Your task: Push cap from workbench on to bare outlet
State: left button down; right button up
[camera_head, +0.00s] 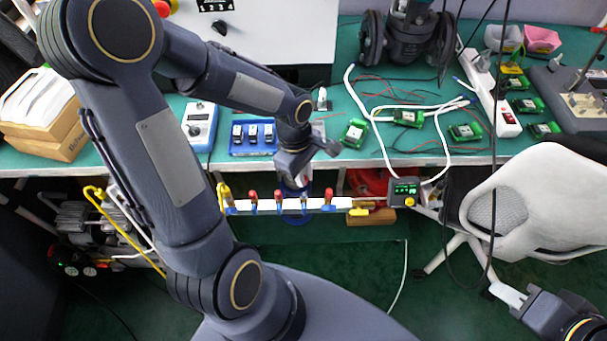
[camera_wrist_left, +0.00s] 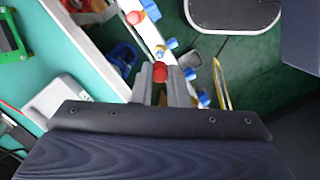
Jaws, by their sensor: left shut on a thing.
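My left gripper (camera_head: 302,182) reaches down at the bench's front edge, over the manifold (camera_head: 292,206). In the left wrist view, its fingers (camera_wrist_left: 160,80) are closed on a small red piece, which looks like the cap (camera_wrist_left: 160,73). The cap is beside the white manifold bar (camera_wrist_left: 150,32), with blue outlets (camera_wrist_left: 172,43) along it; I cannot tell whether it touches one. Which outlet is bare is not clear.
The green workbench (camera_head: 345,150) holds a blue tray (camera_head: 253,151), a blue-white meter (camera_head: 200,122), green circuit boards (camera_head: 408,117) and white cable. A small display box (camera_head: 404,190) is right of the manifold. A white chair (camera_head: 535,205) stands at the right.

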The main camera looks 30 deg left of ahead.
aim_at(305, 196)
pick_arm(q)
jog(key=shift+f+b, duration=1.9)
jog(key=shift+f, duration=0.7)
jog(key=shift+f+b, duration=0.2)
jog(key=shift+b, duration=0.35)
jog(key=shift+f+b, duration=0.55)
jog(key=shift+f, duration=0.05)
jog(key=c, duration=1.3)
grip_release()
jog(key=shift+c, duration=0.2)
jog(key=shift+r, duration=0.1)
notch_tip(305, 196, up, 8)
jog(key=a+p, duration=0.1)
jog(key=shift+f, duration=0.2)
jog(key=shift+a, duration=0.1)
